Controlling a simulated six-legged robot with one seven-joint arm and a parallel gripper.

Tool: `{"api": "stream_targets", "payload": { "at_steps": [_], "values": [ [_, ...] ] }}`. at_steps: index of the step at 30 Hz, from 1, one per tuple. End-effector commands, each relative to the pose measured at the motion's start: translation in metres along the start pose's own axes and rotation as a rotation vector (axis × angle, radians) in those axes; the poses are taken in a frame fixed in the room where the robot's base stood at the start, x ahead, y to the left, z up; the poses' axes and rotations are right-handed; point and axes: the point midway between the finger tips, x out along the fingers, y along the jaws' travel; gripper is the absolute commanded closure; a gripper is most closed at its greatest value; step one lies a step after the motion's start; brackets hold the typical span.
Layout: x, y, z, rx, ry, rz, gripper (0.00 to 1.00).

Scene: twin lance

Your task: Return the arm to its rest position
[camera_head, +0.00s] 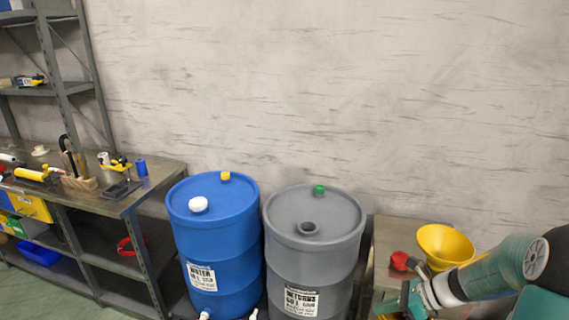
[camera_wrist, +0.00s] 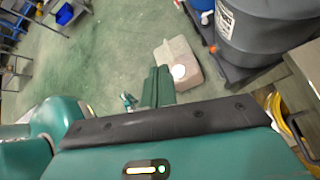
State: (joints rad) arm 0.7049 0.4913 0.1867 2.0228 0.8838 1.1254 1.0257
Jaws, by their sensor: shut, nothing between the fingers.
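My arm reaches in from the right edge of the head view, in teal, white and black. My gripper (camera_head: 410,301) is low at the lower right, in front of the bench and to the right of the grey drum. Its tips are hard to make out there. In the wrist view its two green fingers (camera_wrist: 158,84) lie side by side, shut and empty, over the green floor. Part of the finger bases is hidden behind the dark bar of my wrist.
A yellow funnel (camera_head: 445,245) and a red item (camera_head: 400,261) sit close by my arm. The grey drum (camera_head: 312,240) and blue drum (camera_head: 213,240) stand left of it. A workbench (camera_head: 150,185) with tools is far left. A beige block (camera_wrist: 178,62) lies on the floor.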

Motion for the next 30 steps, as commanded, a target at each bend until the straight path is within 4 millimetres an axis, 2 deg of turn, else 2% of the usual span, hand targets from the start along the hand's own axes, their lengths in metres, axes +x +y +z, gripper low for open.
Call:
{"api": "stream_targets", "payload": {
  "at_steps": [1, 3, 12, 21, 30],
  "values": [
    [-0.002, 0.014, 0.014, -0.102, 0.056, 0.005, 1.0],
    [-0.005, 0.031, 0.026, -0.237, 0.128, 0.015, 1.0],
    [-0.024, 0.103, 0.07, -0.819, 0.414, 0.073, 1.0],
    [-0.05, 0.171, 0.096, -1.39, 0.673, 0.143, 1.0],
    [-0.079, 0.229, 0.109, -1.934, 0.924, 0.216, 1.0]
  ]
}}
